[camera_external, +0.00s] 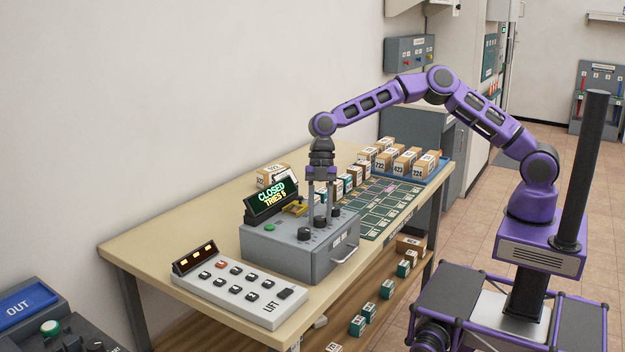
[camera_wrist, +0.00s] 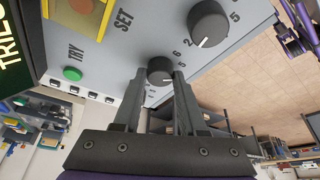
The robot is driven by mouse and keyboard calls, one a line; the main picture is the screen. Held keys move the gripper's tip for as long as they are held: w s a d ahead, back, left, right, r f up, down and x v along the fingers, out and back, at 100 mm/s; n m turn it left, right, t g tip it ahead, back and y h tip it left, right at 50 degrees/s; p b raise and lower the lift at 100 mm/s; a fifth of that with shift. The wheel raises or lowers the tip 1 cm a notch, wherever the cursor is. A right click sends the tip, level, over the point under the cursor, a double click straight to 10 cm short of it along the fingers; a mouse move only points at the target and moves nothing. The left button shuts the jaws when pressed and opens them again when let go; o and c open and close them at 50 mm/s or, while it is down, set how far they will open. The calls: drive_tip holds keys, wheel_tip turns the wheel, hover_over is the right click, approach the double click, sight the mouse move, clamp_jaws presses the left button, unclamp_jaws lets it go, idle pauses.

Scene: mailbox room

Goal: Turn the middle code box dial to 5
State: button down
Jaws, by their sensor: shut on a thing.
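The grey code box (camera_external: 292,256) sits on the table with a row of black dials on its sloped top. The middle dial (camera_wrist: 160,69) is between my gripper's fingers, which are shut on it. In the outside view my gripper (camera_external: 320,213) reaches straight down onto the box. The near dial (camera_external: 305,234) is free. The far dial (camera_wrist: 208,23) is also free, with a white pointer line and digits around it. Digits such as 5 and 6 show beside the held dial; its pointer setting is not readable.
The lit display (camera_external: 267,199) reads CLOSED and TRIES, with an unclear digit. A green TRY button (camera_wrist: 72,74) is on the box. A LIFT keypad (camera_external: 240,291) is in front. Small parcels (camera_external: 403,158) and a green grid mat (camera_external: 378,206) are behind.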

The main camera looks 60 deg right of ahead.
idle(0.3)
drive_tip(key=shift+c, duration=2.3)
unclamp_jaws()
drive_tip(key=v, duration=1.7)
drive_tip(key=shift+r, duration=0.2)
drive_tip(key=shift+f, duration=0.1)
